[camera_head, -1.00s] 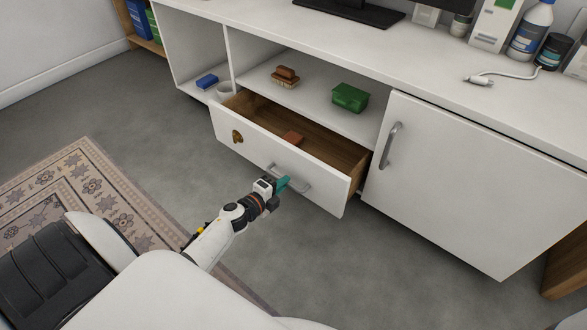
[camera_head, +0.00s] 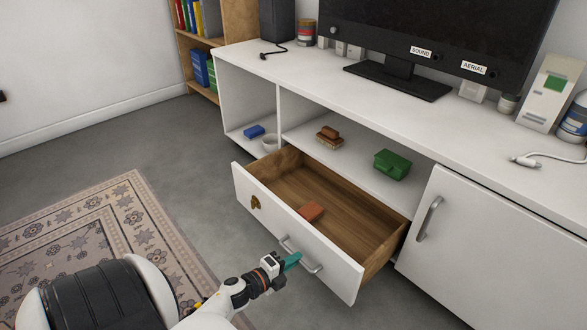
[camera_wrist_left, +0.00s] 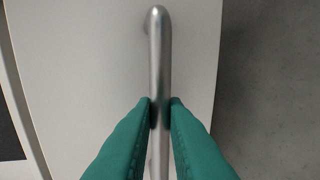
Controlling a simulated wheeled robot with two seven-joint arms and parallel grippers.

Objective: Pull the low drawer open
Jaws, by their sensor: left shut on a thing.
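The low drawer (camera_head: 290,238) has a white front and a wooden inside, and it stands well out from the white cabinet. Its grey bar handle (camera_head: 312,266) is on the front. My left gripper (camera_head: 292,261) has teal fingers and is shut on this handle. In the left wrist view the fingers (camera_wrist_left: 160,105) press on both sides of the metal handle (camera_wrist_left: 160,50). A reddish-brown block (camera_head: 311,212) lies in the drawer. A brown keyhole plate (camera_head: 255,201) is at the left of the drawer front. My right gripper is not in view.
A cabinet door (camera_head: 480,245) with its own handle is right of the drawer. A green box (camera_head: 392,164) and brown blocks (camera_head: 329,138) are on the shelf above. A patterned rug (camera_head: 110,235) lies at the left. Grey floor (camera_head: 160,150) is clear left of the cabinet.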

